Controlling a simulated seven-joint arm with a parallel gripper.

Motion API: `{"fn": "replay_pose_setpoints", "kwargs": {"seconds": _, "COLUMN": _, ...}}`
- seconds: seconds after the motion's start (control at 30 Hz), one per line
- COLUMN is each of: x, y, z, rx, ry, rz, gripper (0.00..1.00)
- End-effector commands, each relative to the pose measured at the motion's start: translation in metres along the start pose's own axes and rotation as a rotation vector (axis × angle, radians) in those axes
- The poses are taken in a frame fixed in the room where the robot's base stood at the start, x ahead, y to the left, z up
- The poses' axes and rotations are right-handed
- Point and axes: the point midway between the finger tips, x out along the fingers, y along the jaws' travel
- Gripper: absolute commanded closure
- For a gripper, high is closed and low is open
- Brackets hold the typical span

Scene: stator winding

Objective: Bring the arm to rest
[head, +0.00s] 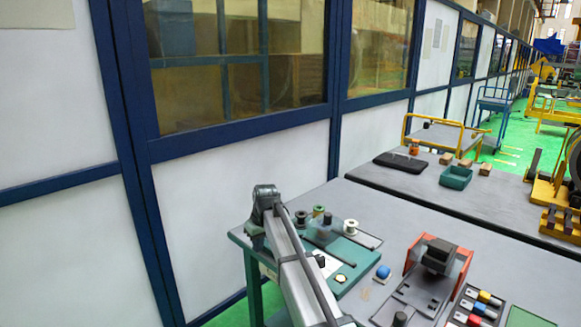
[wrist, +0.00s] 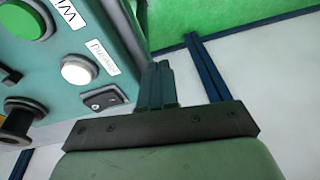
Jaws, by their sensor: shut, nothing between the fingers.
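My gripper (wrist: 160,72) shows in the wrist view, its two dark fingers together with nothing between them. It is in the air beside a teal box (wrist: 40,72) that carries a green button (wrist: 22,22), a white button (wrist: 78,70) and a small black switch (wrist: 103,98). I cannot tell the exact gap between fingers and box. In the head view my arm (head: 300,275) reaches up from the bottom to the left end of the grey table (head: 375,205). My fingers are not visible there.
Near my arm are several spools (head: 350,226) and a teal plate (head: 345,262). To the right are a blue part (head: 383,272), an orange-red fixture (head: 462,262) and a tray of coloured pieces (head: 475,308). A white wall with blue framing (head: 240,215) stands close behind the table.

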Motion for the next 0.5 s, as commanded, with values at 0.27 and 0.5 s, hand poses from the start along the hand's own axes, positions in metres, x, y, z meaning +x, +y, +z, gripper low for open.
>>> {"fn": "replay_pose_setpoints", "kwargs": {"seconds": 0.27, "x": 0.116, "y": -0.058, "z": 0.018, "rx": -0.202, "ry": 0.089, "rz": -0.055, "gripper": 1.00}}
{"fn": "replay_pose_setpoints", "kwargs": {"seconds": 0.5, "x": 0.195, "y": -0.044, "z": 0.093, "rx": -0.129, "ry": 0.016, "rz": -0.068, "gripper": 1.00}}
